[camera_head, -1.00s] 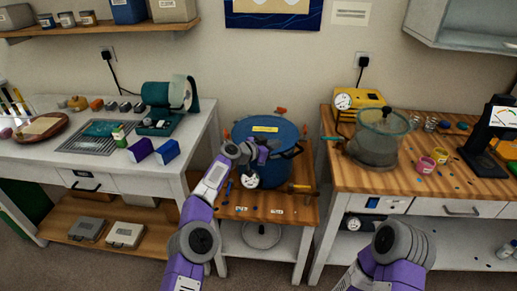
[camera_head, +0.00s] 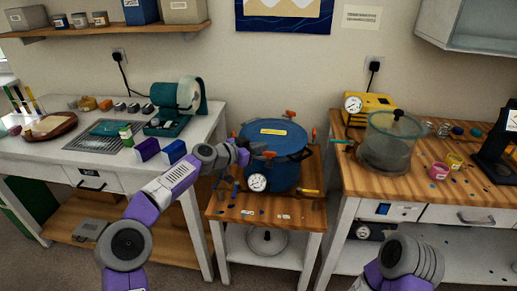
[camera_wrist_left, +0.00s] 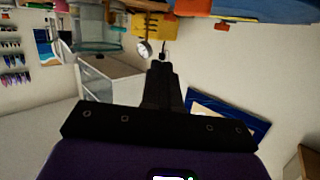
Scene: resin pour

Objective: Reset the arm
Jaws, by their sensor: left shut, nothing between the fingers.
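My left arm reaches in from the left in the head view. Its gripper (camera_head: 243,154) is at the left side of the blue pressure pot, over the small middle table; I cannot tell whether it touches the pot. In the left wrist view the black fingers (camera_wrist_left: 161,75) are together with nothing between them. The blue pot (camera_head: 283,165) has a lid with orange clamps and a white gauge (camera_head: 257,183) on its front. Of my right arm only a purple and grey link shows at the bottom; its gripper is out of view.
The left white bench (camera_head: 50,157) holds a teal machine (camera_head: 180,103), blue and purple boxes and a grey mat. The right bench (camera_head: 400,190) holds a clear lidded chamber (camera_head: 390,140), a yellow pump (camera_head: 365,106) and pink and yellow cups. Floor shows between the tables.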

